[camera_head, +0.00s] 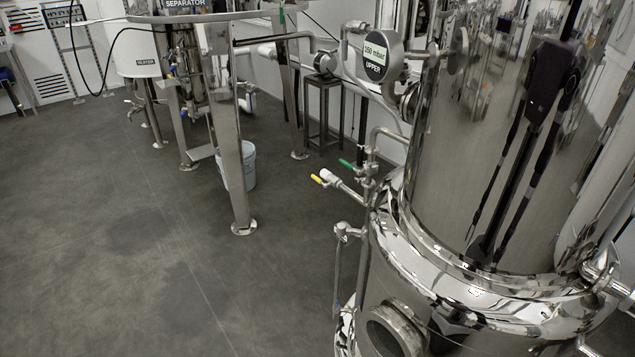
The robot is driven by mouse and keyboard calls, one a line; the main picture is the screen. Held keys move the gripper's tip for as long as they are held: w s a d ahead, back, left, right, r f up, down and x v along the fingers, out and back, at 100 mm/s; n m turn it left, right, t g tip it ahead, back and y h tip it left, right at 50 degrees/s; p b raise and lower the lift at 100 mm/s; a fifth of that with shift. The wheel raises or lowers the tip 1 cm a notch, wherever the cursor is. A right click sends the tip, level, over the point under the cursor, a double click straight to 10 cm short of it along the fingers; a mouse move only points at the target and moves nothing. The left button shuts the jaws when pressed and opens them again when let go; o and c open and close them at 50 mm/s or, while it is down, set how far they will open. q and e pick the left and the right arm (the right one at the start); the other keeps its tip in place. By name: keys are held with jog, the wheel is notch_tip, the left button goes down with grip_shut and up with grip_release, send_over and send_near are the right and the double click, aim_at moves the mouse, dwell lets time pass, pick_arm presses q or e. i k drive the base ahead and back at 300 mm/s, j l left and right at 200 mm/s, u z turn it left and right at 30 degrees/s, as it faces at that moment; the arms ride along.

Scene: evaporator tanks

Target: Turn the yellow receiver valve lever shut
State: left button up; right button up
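A small yellow valve lever (319,180) sits at the left end of a short pipe with a white fitting (328,175), on the left side of the large polished steel tank (470,150). The lever is small in this view, and I cannot tell whether its valve is open or shut. A green valve lever (347,164) sits just above and to the right of it, by the same pipework. Neither of my grippers is in view, and nothing is seen touching the yellow lever.
A round gauge (383,55) marked UPPER hangs above the valves. A lower pipe elbow (345,231) juts out left of the tank. A steel stand leg (232,150) and a bucket (249,165) stand further left. The grey floor (120,250) at left is clear.

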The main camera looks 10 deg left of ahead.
aim_at(324, 185)
jog(key=i+j+u, duration=0.1)
jog(key=i+j, duration=0.8)
